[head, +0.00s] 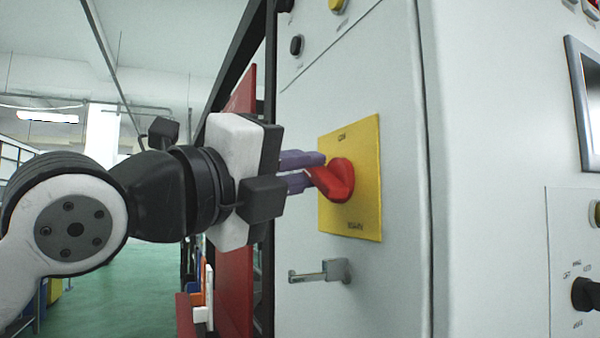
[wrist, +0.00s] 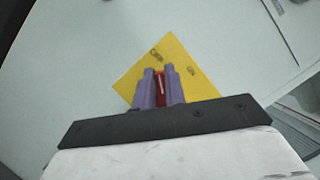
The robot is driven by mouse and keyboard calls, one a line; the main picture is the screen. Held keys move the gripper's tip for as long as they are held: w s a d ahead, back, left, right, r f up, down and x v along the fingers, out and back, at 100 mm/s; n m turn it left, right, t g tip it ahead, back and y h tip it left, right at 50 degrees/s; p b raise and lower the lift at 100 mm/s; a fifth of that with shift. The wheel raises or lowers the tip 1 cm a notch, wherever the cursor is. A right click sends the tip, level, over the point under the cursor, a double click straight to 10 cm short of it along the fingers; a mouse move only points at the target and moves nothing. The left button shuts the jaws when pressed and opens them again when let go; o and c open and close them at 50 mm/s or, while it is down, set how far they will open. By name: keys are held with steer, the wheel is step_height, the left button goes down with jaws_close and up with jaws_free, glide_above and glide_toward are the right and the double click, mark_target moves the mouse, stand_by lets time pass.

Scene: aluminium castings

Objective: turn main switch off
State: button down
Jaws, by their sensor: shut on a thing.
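The main switch is a red rotary handle (head: 338,180) on a yellow square plate (head: 366,208), fixed to the front of a light grey cabinet. My gripper (head: 312,170) comes from the left, and its purple fingers are shut on the red handle. In the wrist view the red handle (wrist: 160,86) shows between the two purple fingers, with the yellow plate (wrist: 185,62) behind it. The fingers hide part of the handle. The small lettering on the plate is too blurred to read surely.
A metal door handle (head: 320,271) sticks out below the yellow plate. The cabinet (head: 390,290) has a black button (head: 296,45) above and a black knob (head: 584,294) with a screen (head: 586,100) at right. Red panels stand behind my gripper at left.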

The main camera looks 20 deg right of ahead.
steer(key=shift+s+d+f, duration=0.2)
steer(key=shift+d+f, duration=0.05)
steer(key=shift+f, duration=0.05)
steer(key=c, duration=1.5)
jaws_free()
steer(key=shift+o, duration=0.2)
steer(key=shift+s+r, duration=0.1)
steer(key=shift+r, duration=0.05)
steer(key=shift+a, duration=0.2)
steer(key=b+v, duration=0.1)
steer(key=v, duration=1.2)
steer(key=shift+a, duration=0.25)
